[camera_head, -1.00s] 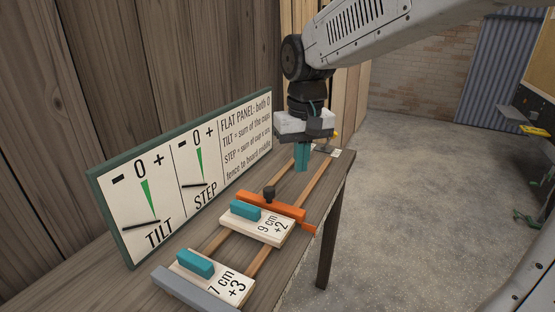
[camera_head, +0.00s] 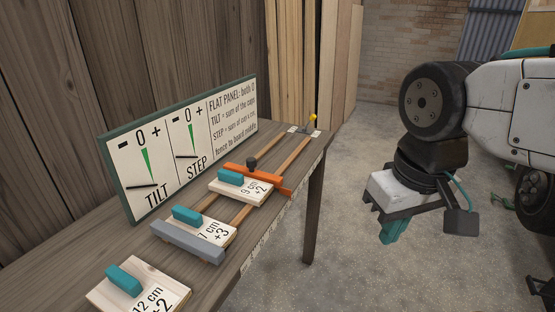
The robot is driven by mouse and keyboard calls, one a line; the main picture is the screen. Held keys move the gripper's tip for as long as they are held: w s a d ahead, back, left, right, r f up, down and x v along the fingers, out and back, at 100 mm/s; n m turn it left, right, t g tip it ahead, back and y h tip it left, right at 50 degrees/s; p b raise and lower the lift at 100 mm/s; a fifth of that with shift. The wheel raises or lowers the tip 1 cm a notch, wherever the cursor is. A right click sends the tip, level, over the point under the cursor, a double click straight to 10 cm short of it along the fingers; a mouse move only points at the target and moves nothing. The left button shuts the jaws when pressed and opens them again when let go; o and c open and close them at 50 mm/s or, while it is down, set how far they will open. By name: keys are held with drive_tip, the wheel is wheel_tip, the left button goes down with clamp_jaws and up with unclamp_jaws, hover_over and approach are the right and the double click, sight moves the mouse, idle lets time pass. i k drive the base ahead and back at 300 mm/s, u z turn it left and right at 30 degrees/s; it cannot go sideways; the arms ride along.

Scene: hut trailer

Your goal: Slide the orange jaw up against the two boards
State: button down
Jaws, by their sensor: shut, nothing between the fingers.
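The orange jaw (camera_head: 284,190) lies across two wooden rails on the bench, with a black knob (camera_head: 251,163) on top. A board marked 9 cm +2 (camera_head: 258,192) with a teal handle is close against its near side; I cannot tell if they touch. A board marked 7 cm +3 (camera_head: 217,232) with a teal handle lies nearer, beside a grey bar (camera_head: 187,243). A gap with bare rails shows between these two boards. My gripper (camera_head: 394,231) is shut and empty, off to the right of the bench, above the floor.
A third board marked 12 cm +2 (camera_head: 168,298) lies at the near end, outside the grey bar. A sign (camera_head: 180,145) with TILT and STEP dials stands along the wall side. A yellow-tipped lever (camera_head: 312,118) is at the far end. Open floor (camera_head: 350,190) lies right.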

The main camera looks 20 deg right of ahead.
sight(249, 172)
drive_tip(key=z, duration=0.7)
drive_tip(key=i, duration=0.75)
drive_tip(key=u, duration=0.55)
